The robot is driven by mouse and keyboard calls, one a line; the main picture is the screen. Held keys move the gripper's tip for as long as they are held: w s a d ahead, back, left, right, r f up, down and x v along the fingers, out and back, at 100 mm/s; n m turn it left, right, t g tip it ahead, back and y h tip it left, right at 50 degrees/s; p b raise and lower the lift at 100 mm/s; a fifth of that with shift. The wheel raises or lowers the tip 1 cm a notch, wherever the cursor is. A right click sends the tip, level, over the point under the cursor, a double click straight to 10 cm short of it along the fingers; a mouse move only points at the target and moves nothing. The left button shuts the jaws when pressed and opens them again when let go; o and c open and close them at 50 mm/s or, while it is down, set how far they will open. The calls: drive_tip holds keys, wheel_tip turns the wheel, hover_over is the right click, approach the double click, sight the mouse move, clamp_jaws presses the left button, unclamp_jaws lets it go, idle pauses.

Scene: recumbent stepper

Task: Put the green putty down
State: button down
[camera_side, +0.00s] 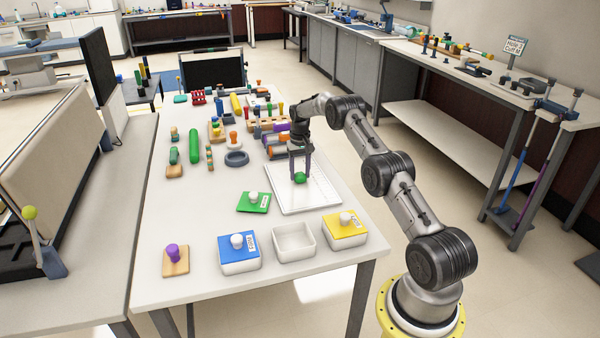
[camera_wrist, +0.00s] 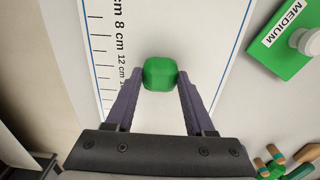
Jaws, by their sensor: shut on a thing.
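The green putty (camera_side: 300,178) is a small rounded lump. It also shows in the wrist view (camera_wrist: 160,74), between my fingertips. My gripper (camera_side: 301,172) points down and is shut on the putty; its two purple-grey fingers stand on either side of it in the wrist view (camera_wrist: 160,88). Below is a white measuring board (camera_side: 310,203), with a printed centimetre scale along one side in the wrist view (camera_wrist: 112,25). The putty is over or on this board; I cannot tell whether it touches the surface.
A green lid (camera_side: 247,207) marked MEDIUM lies left of the board. In front stand a blue-lidded box (camera_side: 240,263), an open white box (camera_side: 294,254) and a yellow-lidded box (camera_side: 345,238). A purple-knobbed block (camera_side: 175,265) is front left. Several therapy items crowd the back.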

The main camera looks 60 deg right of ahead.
drive_tip(key=shift+f, duration=0.15)
drive_tip(key=shift+c, duration=1.3)
unclamp_jaws()
